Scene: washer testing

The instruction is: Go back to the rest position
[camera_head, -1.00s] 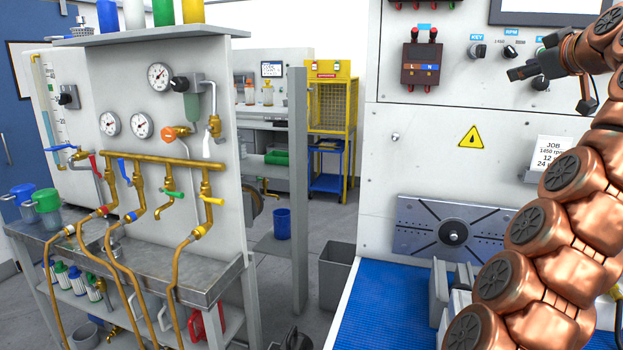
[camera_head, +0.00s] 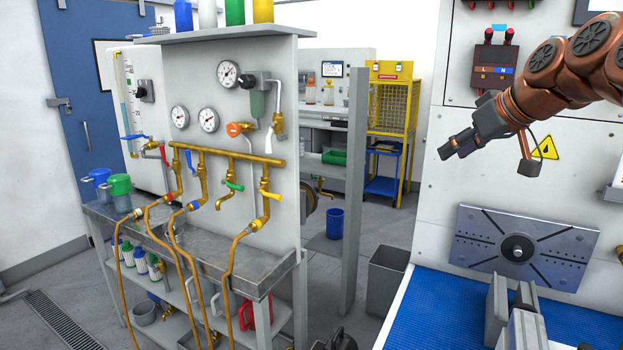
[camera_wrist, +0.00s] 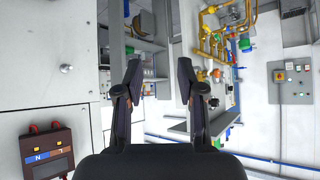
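My gripper (camera_head: 452,150) is in the upper right of the head view, at the end of my copper-coloured arm. It is in the air in front of the white test panel (camera_head: 440,208), left of the warning sign and above the blue mat. In the wrist view my gripper (camera_wrist: 160,90) has its two dark fingers spread wide apart, with nothing between them. It touches nothing that I can see.
A plumbing bench (camera_head: 225,262) with brass pipes and gauges stands at left. A grey bin (camera_head: 385,282) and a yellow cage (camera_head: 388,110) stand beyond. A metal plate (camera_head: 480,240) and a vise (camera_head: 515,325) are below my gripper.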

